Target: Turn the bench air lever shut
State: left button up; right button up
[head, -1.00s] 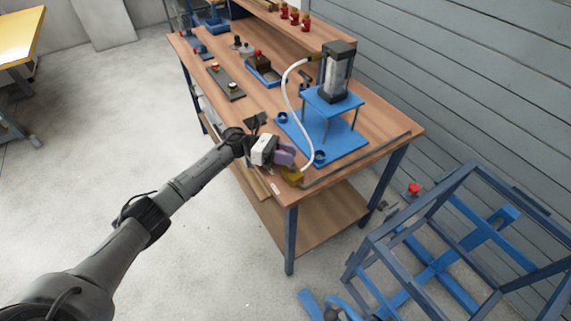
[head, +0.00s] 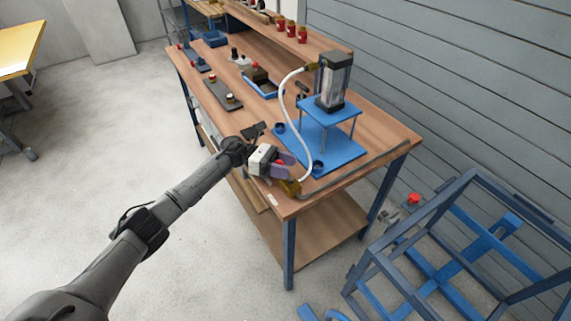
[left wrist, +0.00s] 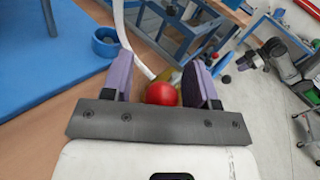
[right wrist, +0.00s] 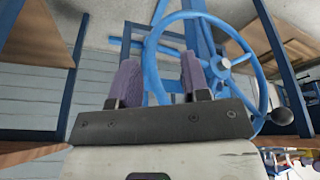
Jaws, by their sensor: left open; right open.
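The air lever's red ball knob (left wrist: 161,93) sits between the two purple fingers of my left gripper (left wrist: 162,85) in the left wrist view. The fingers stand apart, with gaps beside the knob. In the head view the red knob (head: 280,162) shows in part at the left gripper (head: 283,167). A brass valve body (head: 291,187) is just below it at the bench's front corner, joined to a white hose (head: 284,100). The lever's arm is mostly hidden. My right gripper (right wrist: 155,80) is open and empty, with a blue handwheel (right wrist: 153,60) beyond it.
A blue press stand (head: 345,150) with an upright cylinder (head: 333,82) is close behind the left gripper on the wooden bench (head: 375,125). A blue frame (head: 455,190) stands on the floor at right. The floor left of the bench is clear.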

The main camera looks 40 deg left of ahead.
pick_arm(q)
jog(key=shift+a, duration=0.3)
jog(key=v, duration=1.1)
jog(key=shift+s+a, duration=0.15)
jog(key=shift+a, duration=0.05)
jog(key=shift+v, duration=0.85)
